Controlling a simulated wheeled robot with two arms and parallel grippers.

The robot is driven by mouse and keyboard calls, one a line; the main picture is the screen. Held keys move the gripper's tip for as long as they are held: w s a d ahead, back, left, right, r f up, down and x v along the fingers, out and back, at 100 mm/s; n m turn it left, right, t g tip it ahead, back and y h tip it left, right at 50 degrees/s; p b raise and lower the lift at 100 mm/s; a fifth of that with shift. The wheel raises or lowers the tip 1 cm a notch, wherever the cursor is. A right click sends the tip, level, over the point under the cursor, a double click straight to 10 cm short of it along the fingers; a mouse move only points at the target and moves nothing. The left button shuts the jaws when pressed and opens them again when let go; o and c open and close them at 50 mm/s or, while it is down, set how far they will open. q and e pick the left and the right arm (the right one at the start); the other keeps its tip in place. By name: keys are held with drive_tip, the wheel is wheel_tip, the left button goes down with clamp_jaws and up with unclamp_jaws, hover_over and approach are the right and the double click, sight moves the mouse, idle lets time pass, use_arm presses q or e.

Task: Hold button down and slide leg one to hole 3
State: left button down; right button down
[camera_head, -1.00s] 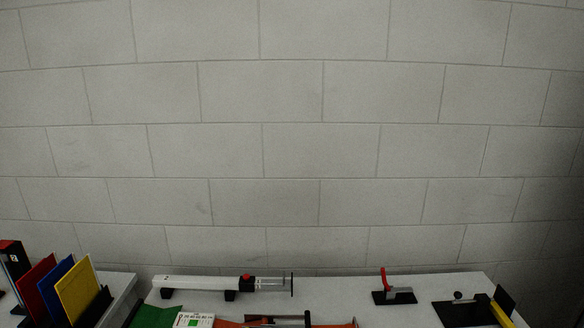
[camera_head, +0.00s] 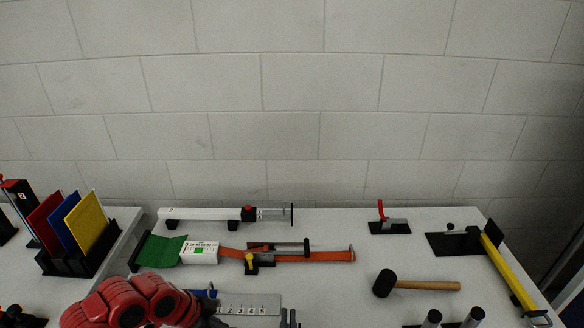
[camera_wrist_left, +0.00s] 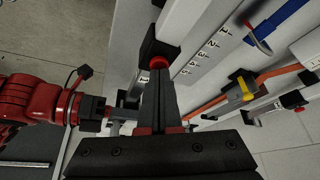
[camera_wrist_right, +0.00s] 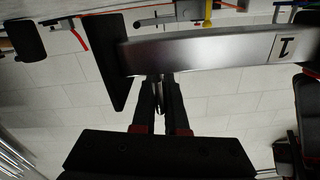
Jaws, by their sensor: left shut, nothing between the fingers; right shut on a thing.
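In the left wrist view the red button (camera_wrist_left: 158,62) sits on a black collar (camera_wrist_left: 158,47). My left gripper (camera_wrist_left: 160,76) is shut and empty, its tips right at the button; I cannot tell how far it is pressed. A grey face (camera_wrist_left: 203,58) with hole numbers lies beside it and also shows in the head view (camera_head: 250,303). In the right wrist view leg one (camera_wrist_right: 205,50) is a silver bar labelled 1 with a black end plate (camera_wrist_right: 107,62). My right gripper (camera_wrist_right: 158,82) is shut on the leg's end part; the exact grip is partly hidden. It shows at the head view's bottom edge (camera_head: 289,320).
A second similar leg unit (camera_head: 200,214) lies at the back of the table. An orange strap (camera_head: 310,255), a mallet (camera_head: 425,285), a red-handled clamp (camera_head: 390,227) and a yellow bar (camera_head: 508,268) lie around. Coloured plates (camera_head: 92,223) stand at left.

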drive_tip(key=shift+d, duration=3.45)
use_arm(q)
drive_tip(key=shift+r, duration=3)
drive_tip(key=v, duration=0.7)
drive_tip(key=shift+r, duration=0.2)
